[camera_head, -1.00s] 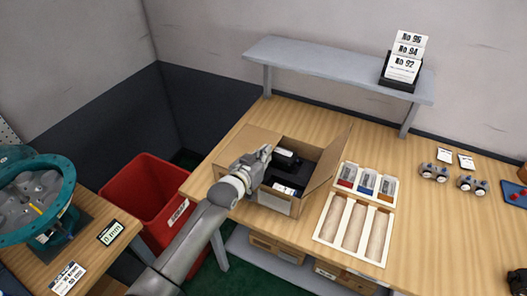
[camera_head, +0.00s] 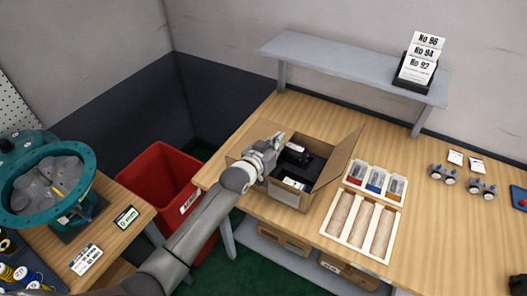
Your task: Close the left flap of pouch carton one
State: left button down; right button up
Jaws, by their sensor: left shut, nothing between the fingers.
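The open brown cardboard carton (camera_head: 288,199) stands on the wooden table and holds dark parts and a small white label. Its right flap (camera_head: 341,157) stands up and leans outward. My left gripper is shut and empty at the carton's left edge. I cannot tell whether it touches the flap. My right gripper is not in view.
A white tray with long slots (camera_head: 335,217) and a small parts tray (camera_head: 355,173) lie right of the carton. A red bin (camera_head: 150,172) stands left of the table. A grey shelf (camera_head: 340,66) runs behind. A teal-rimmed machine (camera_head: 88,165) is at far left.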

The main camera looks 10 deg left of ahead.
pick_arm(q)
jog(key=b+v, duration=0.3)
jog(key=v, duration=0.7)
jog(key=s+a+f+g+y, duration=0.2)
jog(key=s+a+f+g, duration=0.15)
jog(key=s, duration=0.75)
jog(key=s+a+f+n+g+y, duration=0.1)
jog(key=s+a+f+g+y, duration=0.2)
jog(key=s, duration=0.7)
jog(key=s+a+f+g, duration=0.4)
jog(key=s, duration=0.7)
notch_tip(320, 180, down, 27)
jog(key=s+g+b, duration=0.1)
jog(key=s+a+f+g+b, duration=0.1)
jog(key=s+a+f+b, duration=0.1)
jog(key=s+f, duration=1.5)
notch_tip(320, 180, down, 2)
jog(key=shift+s+a+f+y, duration=0.1)
jog(key=shift+s+a+y, duration=0.1)
jog(key=shift+a+y, duration=0.15)
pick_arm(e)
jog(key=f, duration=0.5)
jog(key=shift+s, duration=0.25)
